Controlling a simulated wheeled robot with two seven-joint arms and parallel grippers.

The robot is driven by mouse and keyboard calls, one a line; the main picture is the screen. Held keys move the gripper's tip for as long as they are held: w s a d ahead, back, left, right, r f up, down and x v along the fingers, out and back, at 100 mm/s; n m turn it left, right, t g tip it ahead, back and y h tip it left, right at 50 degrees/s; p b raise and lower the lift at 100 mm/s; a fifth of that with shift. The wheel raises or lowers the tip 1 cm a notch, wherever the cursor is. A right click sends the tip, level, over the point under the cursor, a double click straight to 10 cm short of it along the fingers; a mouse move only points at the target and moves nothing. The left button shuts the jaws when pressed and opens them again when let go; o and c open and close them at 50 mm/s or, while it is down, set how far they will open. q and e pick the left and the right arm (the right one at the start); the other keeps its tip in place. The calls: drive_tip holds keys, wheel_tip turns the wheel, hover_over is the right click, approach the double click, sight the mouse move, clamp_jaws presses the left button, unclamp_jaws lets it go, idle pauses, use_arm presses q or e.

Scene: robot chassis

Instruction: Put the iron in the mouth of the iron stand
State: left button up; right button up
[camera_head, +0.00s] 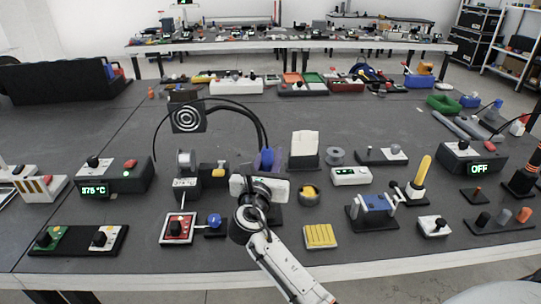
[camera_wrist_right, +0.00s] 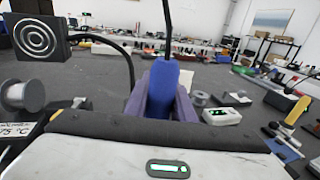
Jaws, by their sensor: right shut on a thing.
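My right gripper (camera_head: 266,160) is at the middle of the workbench, with its fingers pointing away from me. In the right wrist view its fingers (camera_wrist_right: 163,92) are shut on the blue handle of the iron (camera_wrist_right: 165,85). A dark cable rises from the handle. In the head view the blue iron (camera_head: 268,157) shows only in part; its tip is hidden. I cannot clearly make out the iron stand; a dark base beside my right wrist is partly covered by my arm. My left gripper is not in view.
A station (camera_head: 115,178) with a lit temperature display is at left, another reading OFF (camera_head: 470,160) at right. Close by are a spool (camera_head: 185,160), a yellow sponge (camera_head: 320,235), a round tin (camera_head: 309,193), a blue vise-like device (camera_head: 372,208) and a yellow-handled tool (camera_head: 421,172). Looping cables hang nearby.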

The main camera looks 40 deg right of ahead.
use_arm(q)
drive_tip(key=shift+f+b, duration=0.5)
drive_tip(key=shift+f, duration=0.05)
use_arm(e)
drive_tip(key=shift+f, duration=0.85)
drive_tip(key=o, duration=1)
drive_tip(key=shift+o, duration=0.2)
